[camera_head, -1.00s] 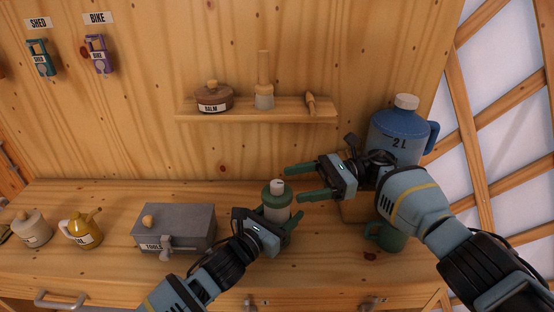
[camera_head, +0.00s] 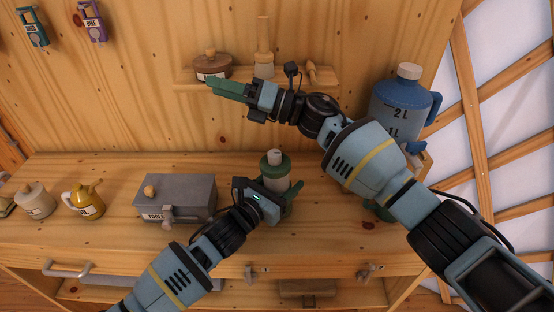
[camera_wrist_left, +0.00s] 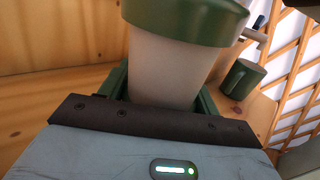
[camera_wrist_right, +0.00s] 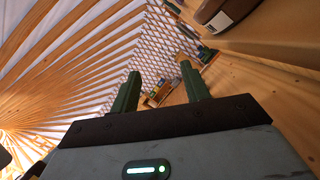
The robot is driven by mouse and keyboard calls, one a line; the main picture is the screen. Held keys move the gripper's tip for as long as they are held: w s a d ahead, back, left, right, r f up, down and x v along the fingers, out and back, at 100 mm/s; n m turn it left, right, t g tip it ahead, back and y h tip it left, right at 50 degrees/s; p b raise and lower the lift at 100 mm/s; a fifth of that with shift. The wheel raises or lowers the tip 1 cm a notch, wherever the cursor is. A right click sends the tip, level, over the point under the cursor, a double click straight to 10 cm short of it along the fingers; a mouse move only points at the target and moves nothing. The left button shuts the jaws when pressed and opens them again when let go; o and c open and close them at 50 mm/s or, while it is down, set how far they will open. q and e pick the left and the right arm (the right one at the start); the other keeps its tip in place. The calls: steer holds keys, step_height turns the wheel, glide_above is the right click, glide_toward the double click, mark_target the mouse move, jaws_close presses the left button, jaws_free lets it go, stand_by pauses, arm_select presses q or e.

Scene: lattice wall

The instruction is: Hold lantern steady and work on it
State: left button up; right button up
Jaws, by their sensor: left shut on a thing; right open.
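The lantern (camera_head: 275,163), with a green cap, pale body and white top knob, stands upright on the workbench. My left gripper (camera_head: 284,207) is shut on its lower part from the front. In the left wrist view the lantern's pale body (camera_wrist_left: 168,70) sits between the green fingers, under the wide green cap. My right gripper (camera_head: 214,86) is raised by the wall shelf, fingers pointing left, just in front of the balm jar (camera_head: 212,69). In the right wrist view its two fingers (camera_wrist_right: 163,88) are apart with nothing between them.
The shelf (camera_head: 325,77) also holds a pale bottle (camera_head: 264,60) and a small wooden piece (camera_head: 312,72). A grey toolbox (camera_head: 180,192), yellow oil can (camera_head: 83,201) and cream jar (camera_head: 36,200) stand left on the bench. A blue jug (camera_head: 402,105) and green mug (camera_wrist_left: 243,79) are right.

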mark_target(270, 151)
steer(key=s+d+f+n+t+h, duration=0.1)
steer(key=d+f+n+t+h, duration=0.2)
steer(key=n, duration=0.8)
steer(key=s+d+f+n+t+h, duration=0.1)
steer(key=d+f+n+t+h, duration=0.2)
steer(key=n, duration=0.9)
steer(key=s+d+f+n+t+h, duration=0.2)
steer(key=f+n+t+h, duration=0.4)
steer(key=n, duration=0.6)
steer(key=shift+s+d+t+h, duration=0.1)
steer(key=shift+d+t+h, duration=0.3)
steer(key=shift+t+h, duration=0.6)
steer(key=shift+s+d+f+m+h, duration=0.15)
steer(key=shift+d+f+m+h, duration=0.35)
steer(key=shift+m, duration=0.45)
steer(key=shift+s+d+f+m+h, duration=0.1)
steer(key=shift+d+f+m+h, duration=0.15)
steer(key=shift+m+h, duration=0.6)
steer(key=shift+d, duration=0.1)
steer(key=c, duration=0.8)
